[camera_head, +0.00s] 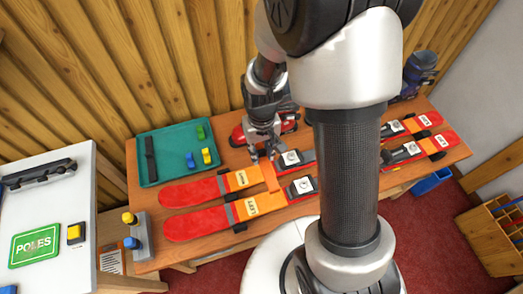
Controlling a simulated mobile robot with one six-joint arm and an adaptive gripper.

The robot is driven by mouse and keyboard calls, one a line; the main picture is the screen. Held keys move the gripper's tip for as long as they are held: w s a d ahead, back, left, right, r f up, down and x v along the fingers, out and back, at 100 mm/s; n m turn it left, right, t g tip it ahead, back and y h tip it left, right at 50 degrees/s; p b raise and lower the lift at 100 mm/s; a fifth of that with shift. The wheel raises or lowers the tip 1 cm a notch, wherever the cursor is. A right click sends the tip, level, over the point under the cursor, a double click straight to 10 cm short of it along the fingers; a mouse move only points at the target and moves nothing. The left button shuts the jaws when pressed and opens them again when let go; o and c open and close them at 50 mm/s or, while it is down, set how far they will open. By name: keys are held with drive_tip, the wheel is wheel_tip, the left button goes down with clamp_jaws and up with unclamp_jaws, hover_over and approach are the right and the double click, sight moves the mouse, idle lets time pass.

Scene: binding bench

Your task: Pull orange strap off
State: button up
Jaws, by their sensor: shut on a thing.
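Two red and orange skis lie side by side on the wooden bench, the upper ski (190,192) and the lower ski (195,224). The orange strap (270,179) shows as a narrow strip beneath my gripper, running from the upper ski towards the lower one. My gripper (263,158) points down over the upper ski and is shut on the orange strap. Its fingers hide the held end, and I cannot tell how much strap still lies around the skis. My arm covers the skis' middle.
A green tray (166,176) with small blue, yellow and green pieces stands at the back left. A red item (237,136) sits behind the skis. A grey block with yellow and blue knobs (141,238) is at the left edge. A white table (80,200) stands left.

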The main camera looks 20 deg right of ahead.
sight(261, 150)
drive_tip(key=shift+r+p, duration=1.05)
drive_tip(key=shift+r, duration=0.5)
